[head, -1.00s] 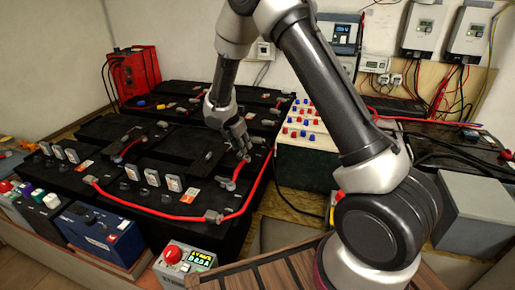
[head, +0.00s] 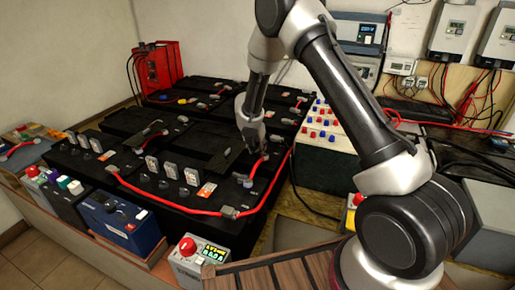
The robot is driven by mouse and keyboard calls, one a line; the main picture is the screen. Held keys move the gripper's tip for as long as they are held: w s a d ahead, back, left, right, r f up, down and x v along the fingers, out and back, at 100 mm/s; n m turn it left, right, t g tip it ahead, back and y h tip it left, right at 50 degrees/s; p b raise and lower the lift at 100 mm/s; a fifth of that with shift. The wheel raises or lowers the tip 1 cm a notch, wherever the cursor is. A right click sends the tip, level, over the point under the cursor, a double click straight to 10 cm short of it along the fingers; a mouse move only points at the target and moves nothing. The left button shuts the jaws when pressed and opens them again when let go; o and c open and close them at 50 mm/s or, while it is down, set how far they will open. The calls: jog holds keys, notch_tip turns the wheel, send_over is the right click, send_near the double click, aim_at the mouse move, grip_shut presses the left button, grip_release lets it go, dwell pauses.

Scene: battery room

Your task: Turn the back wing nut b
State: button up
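My gripper (head: 256,151) points down over the right side of the large black battery bank (head: 196,215), at a terminal near its right edge. Its fingertips are at or very close to the short red cable end (head: 265,158) there. The back wing nut is too small to make out and may be hidden by the fingers. I cannot tell whether the fingers touch anything or how far they are open. A grey cable lug (head: 246,181) sits just in front of the gripper on the same bank.
A long red cable (head: 165,207) runs along the bank's front top. A blue battery (head: 118,224) and a grey box with a red button (head: 196,260) stand in front. A pale case with red and blue caps (head: 325,150) stands right of the gripper. A red unit (head: 158,68) stands at the back left.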

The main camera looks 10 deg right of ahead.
jog(key=shift+c, duration=0.5)
grip_shut()
jog(key=m, duration=0.2)
jog(key=m+g+h, duration=0.1)
jog(key=m, duration=0.1)
jog(key=shift+w+a+m, duration=0.15)
jog(key=shift+a+m, duration=0.05)
jog(key=shift+m, duration=0.2)
jog(key=m+g, duration=0.1)
jog(key=m, duration=0.1)
jog(key=m+g, duration=0.1)
jog(key=m, duration=0.1)
jog(key=shift+w+m+h, duration=0.15)
jog(key=shift+m+h, duration=0.15)
jog(key=shift+h, duration=0.1)
jog(key=m+g, duration=0.1)
jog(key=m, duration=0.3)
jog(key=shift+w+g, duration=0.15)
jog(key=shift+g, duration=0.25)
jog(key=shift+d+m+g+y, duration=0.1)
jog(key=shift+m+g+y, duration=0.4)
jog(key=shift+m, duration=1.7)
jog(key=shift+g, duration=0.3)
